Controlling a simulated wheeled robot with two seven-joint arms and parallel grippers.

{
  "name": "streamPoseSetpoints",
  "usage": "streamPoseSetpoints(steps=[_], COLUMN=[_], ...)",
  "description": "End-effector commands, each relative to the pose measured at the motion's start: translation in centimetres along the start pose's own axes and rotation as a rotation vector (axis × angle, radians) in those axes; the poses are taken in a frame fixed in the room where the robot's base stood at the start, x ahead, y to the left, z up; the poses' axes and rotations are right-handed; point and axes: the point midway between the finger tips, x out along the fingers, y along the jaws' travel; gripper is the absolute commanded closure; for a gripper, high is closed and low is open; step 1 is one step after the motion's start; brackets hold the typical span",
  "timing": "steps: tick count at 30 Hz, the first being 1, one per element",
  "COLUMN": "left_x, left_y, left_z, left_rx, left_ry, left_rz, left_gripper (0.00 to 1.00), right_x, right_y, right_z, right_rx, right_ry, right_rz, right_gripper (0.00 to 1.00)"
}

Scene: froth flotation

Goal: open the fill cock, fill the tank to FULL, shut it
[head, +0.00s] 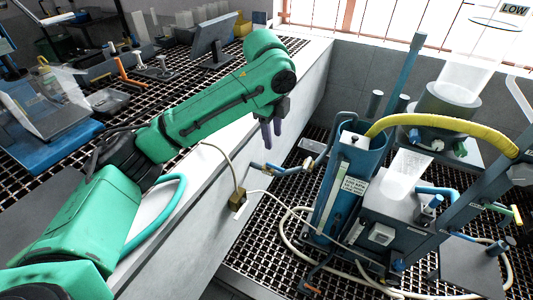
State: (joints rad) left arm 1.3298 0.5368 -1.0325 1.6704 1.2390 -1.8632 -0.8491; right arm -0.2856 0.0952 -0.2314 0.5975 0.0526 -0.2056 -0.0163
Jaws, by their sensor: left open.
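My left arm reaches in from the left, and its gripper (271,132) hangs fingers down beside the white bench edge. Its purple-grey fingers are open with nothing seen between them. A clear tank (465,72) stands at the upper right in a grey collar, and a sign (514,9) by it reads LOW. Its top is cut off by the frame, and I cannot make out a water level. A small green handle (460,149) shows under the collar; I cannot tell whether it is the fill cock, or its setting. The gripper is well left of the tank and touches nothing there. My right gripper is not in view.
A blue machine column (351,165) stands between the gripper and the tank, with a yellow hose (440,122) arching over. A brass fitting (238,199) with thin hoses sits on the bench wall. A pale hose (290,235) loops over the grating. A monitor (213,40) stands behind my arm.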

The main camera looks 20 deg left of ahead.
Motion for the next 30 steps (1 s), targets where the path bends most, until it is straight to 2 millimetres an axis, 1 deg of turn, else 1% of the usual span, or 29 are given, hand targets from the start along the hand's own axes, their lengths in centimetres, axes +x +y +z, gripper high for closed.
streamPoseSetpoints(steps=[1, 9, 12, 15, 18, 25, 26, 27, 29, 30], left_x=[1.2, 8.4, 10.7, 12.2, 13.0, 13.1, 13.1, 13.1, 13.1, 13.1], left_y=[0.1, 0.1, 0.1, 0.0, -0.1, -0.1, -0.1, -0.1, -0.1, -0.1], left_z=[0.1, -0.1, -0.1, -0.1, -0.1, -0.1, -0.1, -0.1, -0.1, -0.1], left_rx=[-0.002, -0.005, -0.004, -0.005, -0.005, -0.005, -0.005, -0.005, -0.005, -0.005], left_ry=[-0.001, 0.002, 0.002, 0.003, 0.003, 0.003, 0.003, 0.003, 0.003, 0.003], left_rz=[0.004, 0.003, 0.001, 0.0, -0.003, -0.003, -0.003, -0.003, -0.003, -0.003], left_gripper=[0.54, 0.54, 0.54, 0.54, 0.54, 0.54, 0.62, 0.77, 1.0, 1.0], right_x=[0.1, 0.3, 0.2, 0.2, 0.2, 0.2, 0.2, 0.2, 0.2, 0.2], right_y=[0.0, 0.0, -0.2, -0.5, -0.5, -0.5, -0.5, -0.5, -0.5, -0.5], right_z=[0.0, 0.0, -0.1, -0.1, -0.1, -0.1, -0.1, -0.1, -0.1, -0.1], right_rx=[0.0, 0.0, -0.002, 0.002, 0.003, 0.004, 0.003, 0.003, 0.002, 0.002], right_ry=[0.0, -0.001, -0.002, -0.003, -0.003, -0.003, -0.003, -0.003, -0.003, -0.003], right_rz=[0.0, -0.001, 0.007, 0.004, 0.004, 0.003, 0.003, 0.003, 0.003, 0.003], right_gripper=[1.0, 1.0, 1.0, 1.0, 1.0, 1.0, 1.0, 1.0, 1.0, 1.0])
